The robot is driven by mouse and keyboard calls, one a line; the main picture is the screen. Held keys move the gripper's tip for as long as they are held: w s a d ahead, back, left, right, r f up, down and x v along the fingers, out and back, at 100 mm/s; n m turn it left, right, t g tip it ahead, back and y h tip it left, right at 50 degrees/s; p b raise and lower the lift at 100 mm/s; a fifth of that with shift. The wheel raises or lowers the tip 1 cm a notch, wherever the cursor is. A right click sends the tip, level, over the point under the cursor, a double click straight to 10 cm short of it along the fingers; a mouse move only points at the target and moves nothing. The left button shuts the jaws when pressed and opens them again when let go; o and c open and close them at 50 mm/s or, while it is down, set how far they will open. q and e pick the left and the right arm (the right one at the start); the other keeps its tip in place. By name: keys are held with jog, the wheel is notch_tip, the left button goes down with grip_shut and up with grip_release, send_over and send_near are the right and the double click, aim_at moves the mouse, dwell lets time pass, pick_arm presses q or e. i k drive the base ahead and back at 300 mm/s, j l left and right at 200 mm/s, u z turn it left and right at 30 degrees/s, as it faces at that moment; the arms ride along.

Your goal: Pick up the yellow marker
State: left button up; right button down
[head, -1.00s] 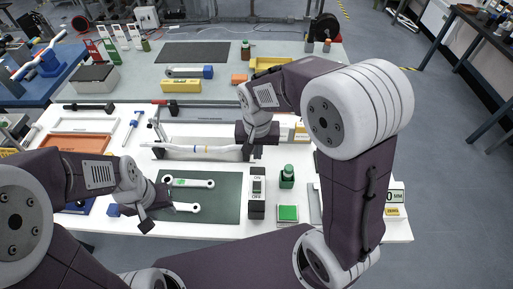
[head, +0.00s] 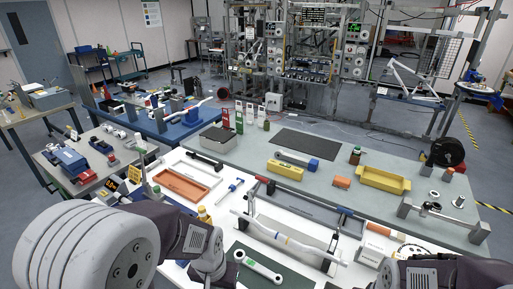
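I cannot pick out a yellow marker for certain in the head view. A small bottle-like item with a yellow top (head: 204,214) stands near the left arm. My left arm comes in at the lower left. Its gripper (head: 228,277) shows only as a dark part at the bottom edge, with its fingers hidden or cut off. My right arm shows at the lower right, its gripper out of the picture.
An orange tray (head: 181,187), a blue-tipped tool (head: 235,185) and a white wrench (head: 258,266) lie on the white table. A blue table (head: 178,130) stands at the left.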

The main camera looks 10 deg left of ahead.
aim_at(201, 209)
jog(key=u, duration=1.1)
